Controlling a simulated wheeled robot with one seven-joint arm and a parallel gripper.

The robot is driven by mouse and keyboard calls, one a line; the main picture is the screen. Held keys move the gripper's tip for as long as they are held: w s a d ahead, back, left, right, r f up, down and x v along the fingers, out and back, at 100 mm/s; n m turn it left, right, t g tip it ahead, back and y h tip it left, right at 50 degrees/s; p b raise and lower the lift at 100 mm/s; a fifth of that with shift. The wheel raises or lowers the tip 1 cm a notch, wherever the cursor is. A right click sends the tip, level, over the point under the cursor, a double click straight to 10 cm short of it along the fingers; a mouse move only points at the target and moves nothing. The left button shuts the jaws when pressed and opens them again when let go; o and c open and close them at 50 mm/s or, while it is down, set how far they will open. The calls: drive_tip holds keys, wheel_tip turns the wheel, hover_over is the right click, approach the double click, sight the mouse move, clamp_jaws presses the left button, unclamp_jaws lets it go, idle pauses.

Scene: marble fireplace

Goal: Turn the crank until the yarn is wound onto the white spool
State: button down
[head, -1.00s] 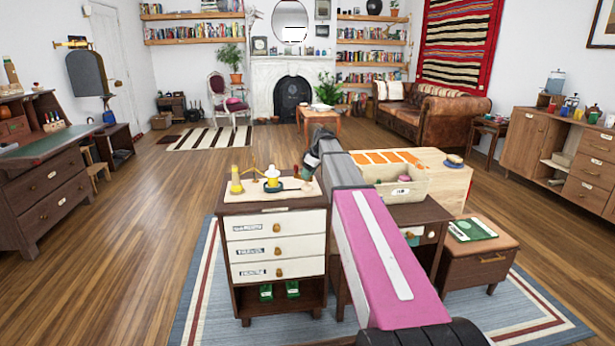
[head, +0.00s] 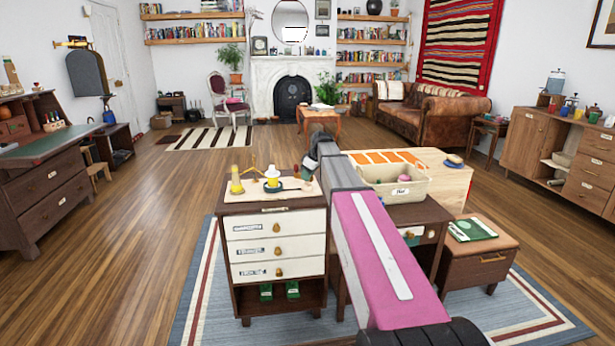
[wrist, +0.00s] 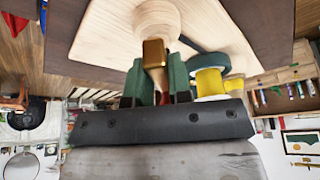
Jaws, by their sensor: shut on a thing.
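In the head view the white spool (head: 272,171) stands on a dark base on top of the small cabinet, with yellow around its lower part. A yellow yarn cone (head: 236,182) stands to its left. My gripper (head: 308,171) is at the right of the spool, partly hidden by my arm. In the wrist view my gripper's green fingers (wrist: 154,85) are shut on the crank's reddish handle, below a brass piece of the crank (wrist: 153,53). A yellow-wrapped body with white ends (wrist: 210,83), apparently the spool, is just right of the fingers. The yarn strand cannot be made out.
A cream bin (head: 398,190) stands on the desk right of my arm. The cabinet (head: 277,250) has white labelled drawers. A low side table (head: 480,245) is at the right. Wooden floor is open to the left.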

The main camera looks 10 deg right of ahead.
drive_tip(key=m+t, duration=0.1)
drive_tip(key=m, duration=0.2)
drive_tip(key=shift+s+h, duration=0.1)
drive_tip(key=shift+h, duration=0.3)
drive_tip(key=m+h, duration=0.1)
drive_tip(key=m, duration=0.3)
drive_tip(key=shift+a+t, duration=0.1)
drive_tip(key=shift+t, duration=0.2)
drive_tip(key=m+h, duration=0.1)
drive_tip(key=m, duration=0.2)
drive_tip(key=m+h, duration=0.2)
drive_tip(key=m, duration=0.2)
drive_tip(key=shift+a, duration=0.1)
drive_tip(key=m+h, duration=0.1)
drive_tip(key=m, duration=0.2)
drive_tip(key=m+g+h, duration=0.1)
drive_tip(key=m, duration=0.1)
drive_tip(key=shift+m, duration=0.4)
drive_tip(key=shift+a+m+g+h, duration=0.15)
drive_tip(key=shift+m+g, duration=0.3)
drive_tip(key=shift+m, duration=0.7)
drive_tip(key=shift+d+m+g+h, duration=0.1)
drive_tip(key=shift+m+g+h, duration=0.25)
drive_tip(key=shift+m, duration=0.8)
drive_tip(key=c, duration=1)
unclamp_jaws()
drive_tip(key=shift+c, duration=0.2)
